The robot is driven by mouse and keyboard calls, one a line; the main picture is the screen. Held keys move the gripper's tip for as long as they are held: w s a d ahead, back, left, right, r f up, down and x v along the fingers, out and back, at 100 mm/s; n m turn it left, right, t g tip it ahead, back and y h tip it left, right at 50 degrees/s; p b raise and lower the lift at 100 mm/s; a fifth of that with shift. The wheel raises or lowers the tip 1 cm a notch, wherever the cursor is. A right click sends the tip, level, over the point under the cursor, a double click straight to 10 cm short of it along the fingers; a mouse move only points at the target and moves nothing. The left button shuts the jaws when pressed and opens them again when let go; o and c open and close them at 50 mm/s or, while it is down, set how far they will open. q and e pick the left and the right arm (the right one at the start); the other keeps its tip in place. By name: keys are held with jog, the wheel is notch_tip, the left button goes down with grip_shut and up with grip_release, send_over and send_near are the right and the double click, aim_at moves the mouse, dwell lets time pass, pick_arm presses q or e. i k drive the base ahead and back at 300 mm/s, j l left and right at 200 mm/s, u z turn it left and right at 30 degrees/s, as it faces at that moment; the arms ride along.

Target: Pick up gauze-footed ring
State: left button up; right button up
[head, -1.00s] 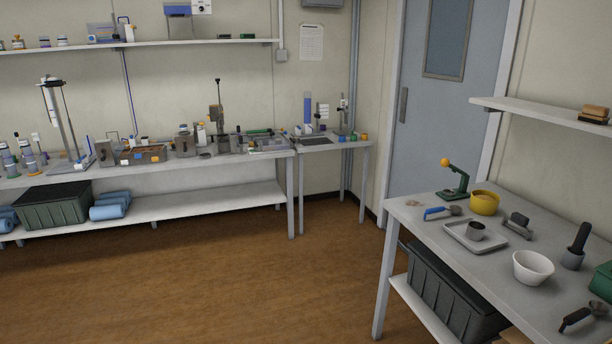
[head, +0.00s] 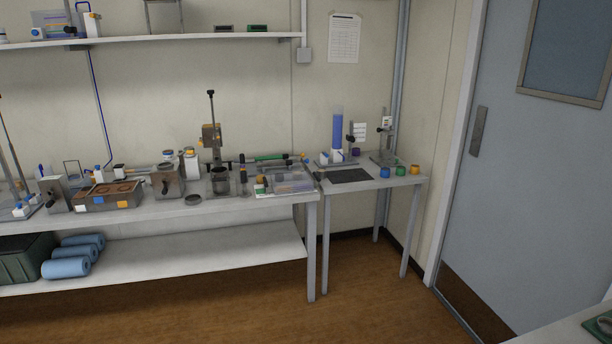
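A small flat dark grey round piece (head: 193,200) lies near the front edge of the long bench (head: 240,201). It may be the gauze-footed ring, but it is too small to tell. Right of it, a dark cylinder (head: 220,181) stands below a tall upright device (head: 211,135). No gripper of mine is in view.
A metal box with a dark handle (head: 167,181) and an orange-brown tray (head: 108,195) stand left of the round piece. A clear tray (head: 287,182) is to the right. A small side table (head: 395,182) adjoins the bench. The wooden floor (head: 365,300) ahead is clear.

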aim_at(321, 173)
jog(key=i, duration=1.1)
jog(key=i+z, duration=0.1)
jog(key=i, duration=1.05)
jog(key=j, duration=0.1)
